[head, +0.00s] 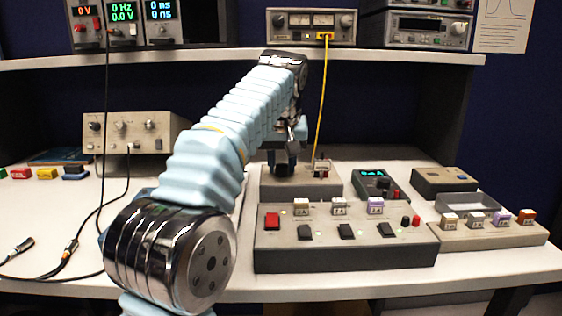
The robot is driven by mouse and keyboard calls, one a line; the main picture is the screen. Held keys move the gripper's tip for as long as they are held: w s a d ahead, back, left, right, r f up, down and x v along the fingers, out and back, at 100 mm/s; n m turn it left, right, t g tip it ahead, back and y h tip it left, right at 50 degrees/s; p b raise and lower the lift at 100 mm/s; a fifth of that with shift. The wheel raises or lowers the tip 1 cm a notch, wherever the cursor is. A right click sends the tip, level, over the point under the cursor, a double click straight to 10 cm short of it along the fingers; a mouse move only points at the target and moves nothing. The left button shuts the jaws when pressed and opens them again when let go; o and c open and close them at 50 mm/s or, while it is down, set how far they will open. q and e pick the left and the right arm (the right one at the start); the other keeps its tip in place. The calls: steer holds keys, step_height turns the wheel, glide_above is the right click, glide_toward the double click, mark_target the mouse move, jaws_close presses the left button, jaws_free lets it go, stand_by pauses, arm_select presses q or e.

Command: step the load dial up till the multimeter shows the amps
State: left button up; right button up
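The load box (325,187) is a small beige box on the bench, behind a wider switch box. A dark round shape on its left part, under my gripper, looks like the load dial (284,169). My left gripper (286,148) points down right above it; its fingers are mostly hidden by my arm, so I cannot tell whether they touch or grip the dial. The multimeter (375,186) is a dark handheld unit right of the load box, its teal display lit with what looks like a zero reading, too small to read surely. My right gripper is out of view.
The switch box (345,252) with labelled blocks stands in front. A tray (485,236) with several labelled blocks is at right. A yellow cable (321,100) hangs from the shelf unit to the load box. A beige instrument (130,132) and black leads lie left.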

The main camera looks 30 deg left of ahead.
arm_select(q)
steer(key=c, duration=0.5)
steer(key=shift+c, duration=0.2)
steer(key=shift+m, duration=0.3)
steer(key=m+h, duration=0.1)
steer(key=m, duration=0.3)
steer(key=shift+a+t+h, duration=0.2)
steer(key=shift+t+h, duration=0.2)
steer(key=shift+m+h, duration=0.8)
steer(key=shift+m, duration=1.3)
steer(key=o, duration=1)
steer(key=shift+o, duration=0.2)
